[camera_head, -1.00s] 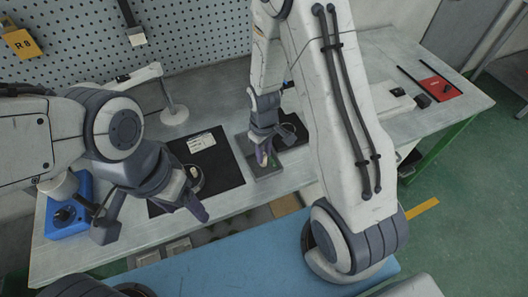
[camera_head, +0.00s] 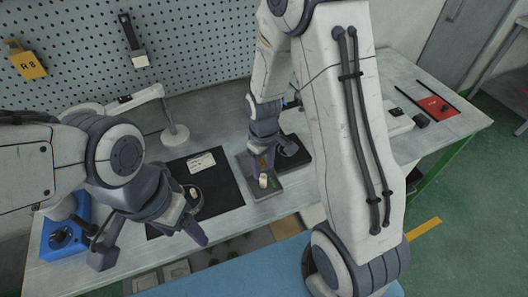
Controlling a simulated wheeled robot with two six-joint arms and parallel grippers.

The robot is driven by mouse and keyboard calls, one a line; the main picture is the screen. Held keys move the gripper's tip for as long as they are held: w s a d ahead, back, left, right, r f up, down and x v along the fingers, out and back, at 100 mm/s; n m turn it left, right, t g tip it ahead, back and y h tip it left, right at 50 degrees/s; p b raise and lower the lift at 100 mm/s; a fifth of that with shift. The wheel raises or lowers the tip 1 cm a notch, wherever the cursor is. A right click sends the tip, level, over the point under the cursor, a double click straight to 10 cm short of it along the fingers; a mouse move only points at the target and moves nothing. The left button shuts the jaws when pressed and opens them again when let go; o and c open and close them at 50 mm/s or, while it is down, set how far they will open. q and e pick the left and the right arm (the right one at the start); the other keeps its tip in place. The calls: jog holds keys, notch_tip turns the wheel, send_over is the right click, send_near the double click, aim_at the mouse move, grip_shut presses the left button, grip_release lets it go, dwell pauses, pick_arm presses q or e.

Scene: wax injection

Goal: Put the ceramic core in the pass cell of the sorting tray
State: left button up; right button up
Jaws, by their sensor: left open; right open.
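The small pale ceramic core (camera_head: 263,181) stands in the near part of the grey sorting tray (camera_head: 264,193), with a bit of green beside it. I cannot tell exactly which cell it is in. My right gripper (camera_head: 262,164) is open just behind and above the core and looks clear of it. My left gripper (camera_head: 192,228) is open over the near edge of the black mat, well left of the tray, and holds nothing that I can see.
The black mat (camera_head: 222,185) holds a white label (camera_head: 201,162) and a round item (camera_head: 194,196) partly behind my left gripper. A dark block (camera_head: 291,153) adjoins the tray. A white lamp stand (camera_head: 175,135) is behind; a blue box (camera_head: 66,236) is at left.

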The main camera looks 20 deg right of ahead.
aim_at(264, 176)
notch_tip(264, 176, up, 7)
jog(key=s+a+r, duration=0.3)
jog(key=s+a, duration=0.1)
jog(key=s, duration=0.2)
jog(key=s+a+r+n, duration=0.1)
jog(key=s+a+r, duration=0.2)
jog(key=s, duration=0.3)
jog(key=s+a+r+n+y, duration=0.1)
jog(key=s+a+r, duration=0.2)
jog(key=s+a, duration=0.2)
jog(key=shift+s+a, duration=0.25)
jog(key=shift+s, duration=0.85)
